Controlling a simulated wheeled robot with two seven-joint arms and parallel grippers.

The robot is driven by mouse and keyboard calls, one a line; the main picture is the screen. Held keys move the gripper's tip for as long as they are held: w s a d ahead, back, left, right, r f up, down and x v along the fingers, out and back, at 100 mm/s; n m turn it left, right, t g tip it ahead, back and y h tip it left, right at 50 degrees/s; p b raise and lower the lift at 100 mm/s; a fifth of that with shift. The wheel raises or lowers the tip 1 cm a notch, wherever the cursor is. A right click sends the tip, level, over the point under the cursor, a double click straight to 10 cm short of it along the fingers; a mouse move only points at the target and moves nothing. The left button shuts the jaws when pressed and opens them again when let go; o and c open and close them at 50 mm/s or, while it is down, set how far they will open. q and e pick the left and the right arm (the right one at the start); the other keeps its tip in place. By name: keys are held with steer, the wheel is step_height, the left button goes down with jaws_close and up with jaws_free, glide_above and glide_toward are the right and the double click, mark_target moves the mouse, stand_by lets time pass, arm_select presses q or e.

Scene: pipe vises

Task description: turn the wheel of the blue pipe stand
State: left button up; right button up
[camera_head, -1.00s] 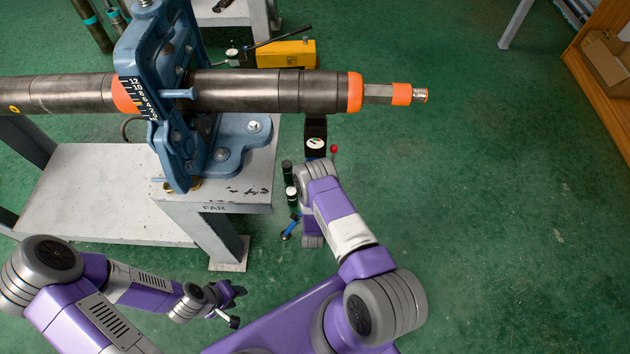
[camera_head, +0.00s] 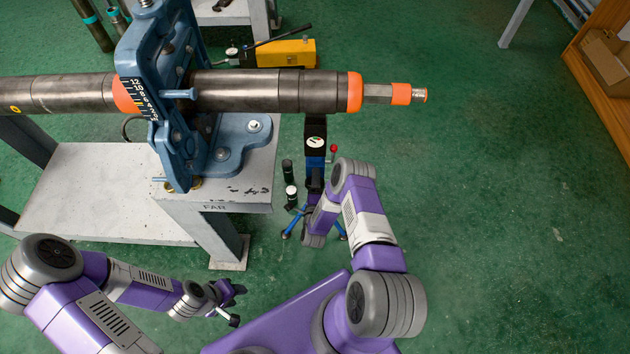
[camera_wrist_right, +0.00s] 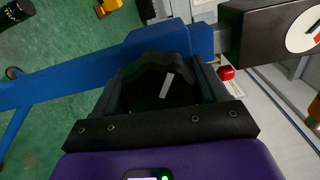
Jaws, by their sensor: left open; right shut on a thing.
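The blue pipe stand (camera_head: 315,162) stands on the floor right of the grey bench, with blue legs, a black head and a white dial. In the right wrist view its blue body (camera_wrist_right: 200,40) runs across the top. Its dark, knobbly wheel (camera_wrist_right: 160,74) with a white mark sits between the fingers of my right gripper (camera_wrist_right: 165,92), which is shut on it. In the head view my right gripper (camera_head: 317,184) is at the stand's front, and the wheel is mostly hidden. My left gripper (camera_head: 234,304) is open and empty, low in front of the bench.
The grey bench (camera_head: 90,185) carries a blue vise (camera_head: 160,60) holding a long steel pipe (camera_head: 240,91), which reaches out above the stand. Two dark canisters (camera_head: 291,194) stand left of the stand. A yellow box (camera_head: 288,54) lies behind.

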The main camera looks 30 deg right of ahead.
steer(key=m, duration=0.3)
steer(key=shift+s+f+m, duration=0.1)
steer(key=shift+m, duration=0.3)
steer(key=m+b, duration=0.1)
steer(key=m, duration=0.3)
steer(key=shift+m, duration=0.3)
steer(key=m, duration=0.2)
steer(key=shift+m+b, duration=0.3)
steer(key=shift+b, duration=0.1)
steer(key=shift+m, duration=1.7)
steer(key=o, duration=1)
steer(key=shift+o, duration=0.2)
steer(key=p+v, duration=0.2)
steer(key=v, duration=0.5)
steer(key=shift+s, duration=0.25)
